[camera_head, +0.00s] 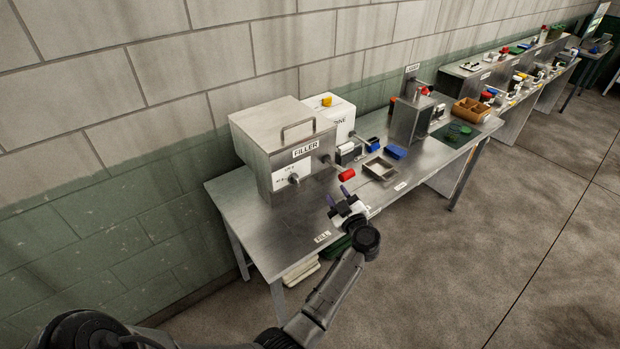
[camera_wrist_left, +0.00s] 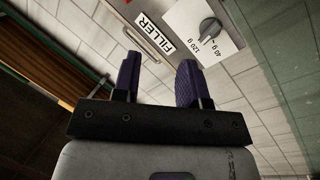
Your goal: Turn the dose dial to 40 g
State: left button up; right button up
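The filler (camera_head: 285,150) is a grey metal box with a lid handle and a "FILLER" label, standing on the steel table near the wall. Its dose dial (camera_head: 294,179) is a small dark knob on a white plate at the front. In the left wrist view the dial (camera_wrist_left: 209,29) sits at the top right, beside the printed marks "40 g" and "120 g"; its exact setting is hard to tell. My left gripper (camera_head: 338,197) is in front of the filler, apart from the dial. Its purple fingers (camera_wrist_left: 158,82) are spread open with nothing between them. My right gripper is not in view.
A red-tipped lever (camera_head: 346,175) sticks out from the filler's right front. A metal tray (camera_head: 380,169) and a blue block (camera_head: 395,151) lie to the right. A white machine (camera_head: 330,115) stands behind. The steel table (camera_head: 262,232) is bare at front left.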

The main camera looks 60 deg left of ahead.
aim_at(298, 180)
pick_arm(q)
jog(key=s+f+g, duration=0.1)
jog(key=s+g, duration=0.4)
jog(key=shift+m+h, duration=0.3)
jog(key=shift+m, duration=0.1)
jog(key=a+p, duration=0.1)
jog(key=a, duration=1.1)
jog(key=shift+s+a+f+p, duration=0.1)
jog(key=shift+a+p, duration=0.15)
jog(key=shift+p, duration=0.05)
jog(key=shift+a, duration=0.9)
grip_shut()
